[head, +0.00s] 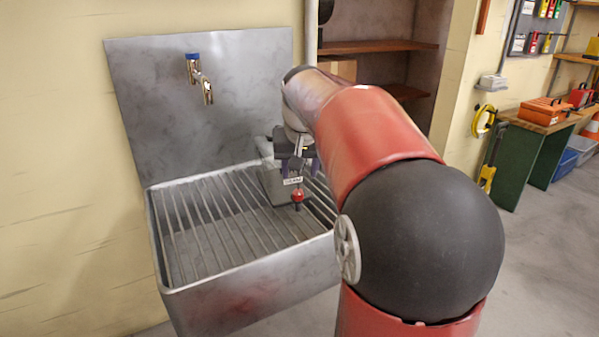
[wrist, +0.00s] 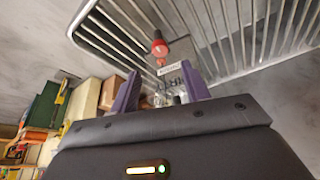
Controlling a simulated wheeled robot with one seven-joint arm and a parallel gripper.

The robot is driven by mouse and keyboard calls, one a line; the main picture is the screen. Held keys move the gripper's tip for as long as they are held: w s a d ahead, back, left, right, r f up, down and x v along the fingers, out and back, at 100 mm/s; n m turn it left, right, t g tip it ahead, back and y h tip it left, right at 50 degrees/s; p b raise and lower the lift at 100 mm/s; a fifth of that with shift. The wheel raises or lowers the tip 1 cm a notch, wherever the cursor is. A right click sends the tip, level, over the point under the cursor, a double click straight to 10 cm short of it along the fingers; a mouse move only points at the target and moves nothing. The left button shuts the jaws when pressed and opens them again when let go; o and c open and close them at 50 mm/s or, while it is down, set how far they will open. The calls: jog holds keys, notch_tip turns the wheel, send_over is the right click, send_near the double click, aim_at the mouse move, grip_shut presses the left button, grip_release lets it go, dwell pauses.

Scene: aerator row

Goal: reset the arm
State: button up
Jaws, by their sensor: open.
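My gripper (head: 297,170) is above the right part of the metal sink, pointing down. Its two purple fingers also show in the wrist view (wrist: 160,84), spread apart. A grey box-like thing (head: 272,186) stands on the sink's slatted rack, partly hidden behind my gripper. A small red knob-like piece with a dark tip (head: 297,195) shows just below the fingers, with a white label above it. In the wrist view the red piece (wrist: 159,48) lies beyond the fingertips. I cannot tell whether the fingers touch anything.
The metal sink (head: 240,279) has a tall backsplash with a blue-topped tap (head: 200,78) on it. A vertical pipe (head: 311,35) and wooden shelves (head: 375,46) stand behind my arm. A green workbench (head: 515,160) with an orange toolbox (head: 545,111) is far right.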

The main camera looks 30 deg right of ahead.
dwell(0.3)
jog(key=s+a+f+n, duration=0.1)
jog(key=s+a+f, duration=0.2)
jog(key=s, duration=0.5)
jog(key=s+a+f+n+t+y, duration=0.1)
jog(key=s+a+f, duration=0.2)
jog(key=s+a, duration=0.3)
jog(key=s+a+f+n, duration=0.2)
jog(key=s+a, duration=0.3)
jog(key=s, duration=0.5)
jog(key=shift+f+y, duration=0.3)
jog(key=shift+f, duration=0.4)
